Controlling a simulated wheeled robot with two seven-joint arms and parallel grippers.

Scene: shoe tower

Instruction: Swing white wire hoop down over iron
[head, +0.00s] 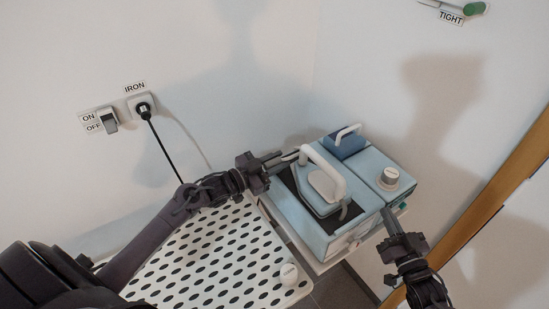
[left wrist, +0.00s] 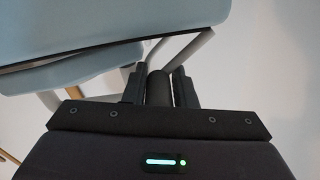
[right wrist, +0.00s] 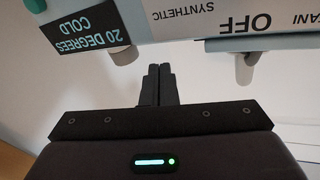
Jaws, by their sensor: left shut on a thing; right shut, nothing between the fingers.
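The iron (head: 325,186), pale with a thick white handle, rests on top of the light blue steam station (head: 312,226). My left gripper (head: 282,158) is at the station's back left, beside the iron's handle. In the left wrist view it is shut on a dark round grip (left wrist: 158,88), with a pale bar of the white wire hoop (left wrist: 192,50) behind it. Much of the hoop is hidden. My right gripper (head: 390,218) is shut and empty at the station's right front side. Its closed fingers (right wrist: 158,85) are below the labelled panel in the right wrist view.
The station carries a grey dial (head: 389,176) and a dark blue tank (head: 346,145). A white perforated board (head: 215,255) lies left of it. A black plug (head: 144,108) sits in the wall socket, with a switch (head: 109,121) beside it. A wooden post (head: 500,210) stands right.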

